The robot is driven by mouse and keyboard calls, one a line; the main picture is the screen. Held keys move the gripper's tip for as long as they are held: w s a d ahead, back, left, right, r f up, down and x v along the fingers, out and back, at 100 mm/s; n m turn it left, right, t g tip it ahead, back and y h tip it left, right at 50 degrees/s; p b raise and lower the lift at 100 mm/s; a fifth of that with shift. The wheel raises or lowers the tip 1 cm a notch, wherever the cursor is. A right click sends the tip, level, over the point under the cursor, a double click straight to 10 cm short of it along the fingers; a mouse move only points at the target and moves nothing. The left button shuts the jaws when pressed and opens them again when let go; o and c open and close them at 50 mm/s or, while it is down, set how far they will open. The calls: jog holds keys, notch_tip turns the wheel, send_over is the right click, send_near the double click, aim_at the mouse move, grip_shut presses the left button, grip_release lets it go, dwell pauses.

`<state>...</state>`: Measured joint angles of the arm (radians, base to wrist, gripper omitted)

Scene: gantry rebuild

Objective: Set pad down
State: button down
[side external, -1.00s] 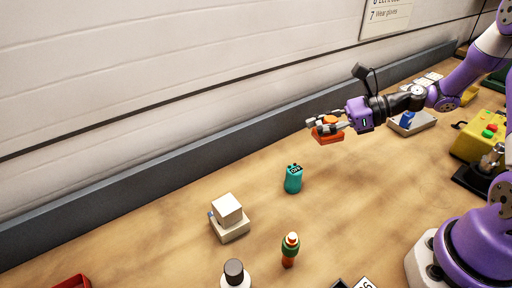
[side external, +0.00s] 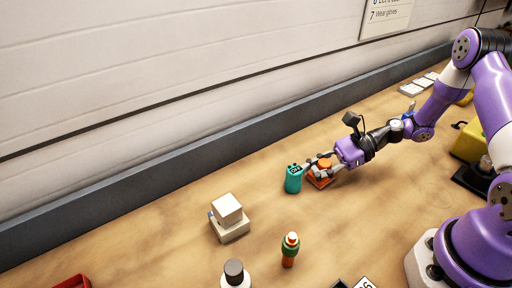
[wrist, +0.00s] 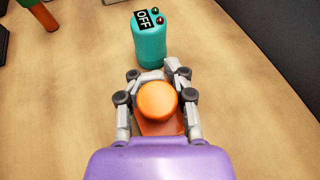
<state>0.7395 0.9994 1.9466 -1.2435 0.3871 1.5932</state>
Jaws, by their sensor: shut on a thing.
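The pad (side external: 319,179) is an orange-red block with a round orange knob on top. My gripper (side external: 322,168) is shut on it, low over the wooden table beside the teal device. I cannot tell whether the pad's underside touches the table. In the wrist view the round orange knob of the pad (wrist: 157,101) sits between the two fingers of my gripper (wrist: 150,84), and part of the pad's base is hidden by the fingers and the purple wrist.
A teal device (side external: 293,180) labelled OFF stands upright just beyond the fingertips. A cream block on a base (side external: 229,218), a green-and-orange bottle (side external: 290,250) and a dark-capped white bottle (side external: 235,273) stand nearer. Table (side external: 180,260) is clear between them.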

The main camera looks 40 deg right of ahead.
jog(key=shift+f, duration=0.1)
jog(key=c, duration=0.6)
grip_release()
